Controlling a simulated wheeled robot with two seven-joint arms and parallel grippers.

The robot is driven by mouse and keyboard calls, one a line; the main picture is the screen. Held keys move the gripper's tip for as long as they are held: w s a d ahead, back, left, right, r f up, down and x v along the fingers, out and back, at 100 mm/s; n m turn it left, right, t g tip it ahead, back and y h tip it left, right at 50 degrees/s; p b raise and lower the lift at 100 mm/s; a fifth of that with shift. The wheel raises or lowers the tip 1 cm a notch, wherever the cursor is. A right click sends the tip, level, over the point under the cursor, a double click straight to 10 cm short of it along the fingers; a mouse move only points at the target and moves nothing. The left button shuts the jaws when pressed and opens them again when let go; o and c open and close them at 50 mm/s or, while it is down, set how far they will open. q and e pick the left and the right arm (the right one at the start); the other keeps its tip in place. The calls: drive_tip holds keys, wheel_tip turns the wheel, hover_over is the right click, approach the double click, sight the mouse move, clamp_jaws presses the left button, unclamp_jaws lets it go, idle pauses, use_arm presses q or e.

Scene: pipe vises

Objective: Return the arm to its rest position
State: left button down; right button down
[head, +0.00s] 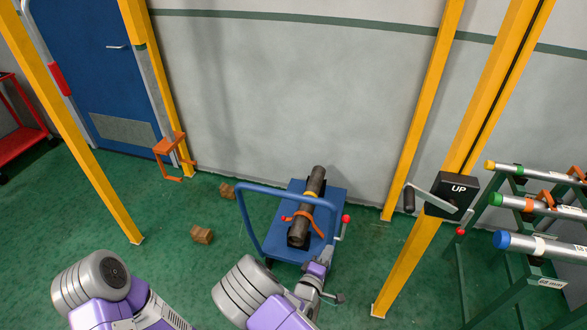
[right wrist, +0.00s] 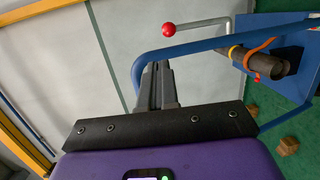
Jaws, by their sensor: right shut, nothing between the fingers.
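My right gripper (head: 327,254) is at the front right of the blue cart, close to its frame in the head view. Its black fingers also show in the right wrist view (right wrist: 157,84), shut and empty. The blue cart (head: 337,205) carries a dark pipe (head: 306,212) with an orange strap and a yellow band. A crank with a red knob (head: 346,218) sits at the cart's right side; the knob also shows in the right wrist view (right wrist: 169,29). Part of my left arm shows at lower left, but its gripper is out of view.
A yellow post with a black UP box (head: 455,192) and crank stands right. A rack of capped pipes (head: 530,245) is at far right. Wooden blocks (head: 202,235) lie on the green floor left of the cart. An orange stand (head: 170,146) is near the blue door (head: 85,65).

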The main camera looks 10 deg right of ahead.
drive_tip(key=s+f+m+g+y, duration=0.3)
drive_tip(key=s+f+g, duration=0.15)
drive_tip(key=f, duration=0.35)
drive_tip(key=s+f+m+g+y, duration=0.3)
drive_tip(key=s+f, duration=0.2)
drive_tip(key=f, duration=0.2)
drive_tip(key=s+a+m+g+y, duration=0.5)
drive_tip(key=s+a+m+y, duration=0.2)
drive_tip(key=s+a, duration=0.3)
drive_tip(key=shift+s+a+r+y, duration=0.35)
drive_tip(key=shift+s+y, duration=0.45)
drive_tip(key=shift+s, duration=0.4)
